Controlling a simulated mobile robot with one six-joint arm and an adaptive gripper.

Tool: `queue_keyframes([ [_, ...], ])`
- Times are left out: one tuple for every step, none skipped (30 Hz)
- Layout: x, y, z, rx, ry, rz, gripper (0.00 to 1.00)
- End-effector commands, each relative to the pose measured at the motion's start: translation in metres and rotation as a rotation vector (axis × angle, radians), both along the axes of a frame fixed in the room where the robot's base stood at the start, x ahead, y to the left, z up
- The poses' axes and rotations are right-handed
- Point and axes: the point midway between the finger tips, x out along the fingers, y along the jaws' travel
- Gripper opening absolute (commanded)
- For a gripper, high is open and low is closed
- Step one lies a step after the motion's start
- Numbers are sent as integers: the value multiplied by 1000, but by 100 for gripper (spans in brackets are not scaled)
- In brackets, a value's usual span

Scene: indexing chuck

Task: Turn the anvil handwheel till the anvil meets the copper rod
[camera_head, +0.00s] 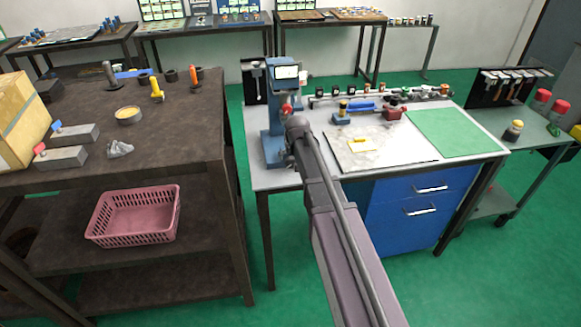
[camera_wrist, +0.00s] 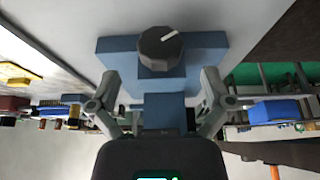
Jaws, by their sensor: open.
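The blue bench instrument (camera_head: 271,140) stands at the left end of the white-topped table, with a lit display (camera_head: 287,72) on its head. In the wrist view a dark faceted knob with a white pointer mark, apparently the anvil handwheel (camera_wrist: 158,52), sits on the instrument's blue body (camera_wrist: 205,46). My gripper (camera_wrist: 160,88) is open, with one finger to each side and the knob ahead, centred between them. I see no contact. My arm hides part of the instrument in the head view. I cannot make out the anvil or the copper rod.
A pale board (camera_head: 385,152) with a yellow piece and a green mat (camera_head: 455,132) lie right of the instrument. Small parts and a rack line the table's back edge. A dark workbench (camera_head: 190,130) stands left, with a pink basket (camera_head: 135,213) below. Green floor separates them.

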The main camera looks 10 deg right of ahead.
Motion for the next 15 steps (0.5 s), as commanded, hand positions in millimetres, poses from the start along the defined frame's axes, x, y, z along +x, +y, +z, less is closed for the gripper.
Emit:
queue_keyframes([
  [3,0,-8,0,0,0,100],
  [4,0,-11,0,0,0,100],
  [5,0,-14,0,0,0,100],
  [6,0,-16,0,0,0,100],
  [7,0,-18,0,0,0,100],
  [8,0,-21,0,0,0,100],
  [9,0,-24,0,0,1,100],
  [10,1,-26,0,0,1,100],
  [11,1,-28,0,0,1,100],
  [12,1,-30,0,0,1,100],
  [13,1,-32,0,0,1,100],
  [13,1,-34,0,0,1,100],
  [14,1,-36,0,0,1,100],
  [15,1,-37,0,0,1,100],
  [15,1,-38,0,0,1,100],
])
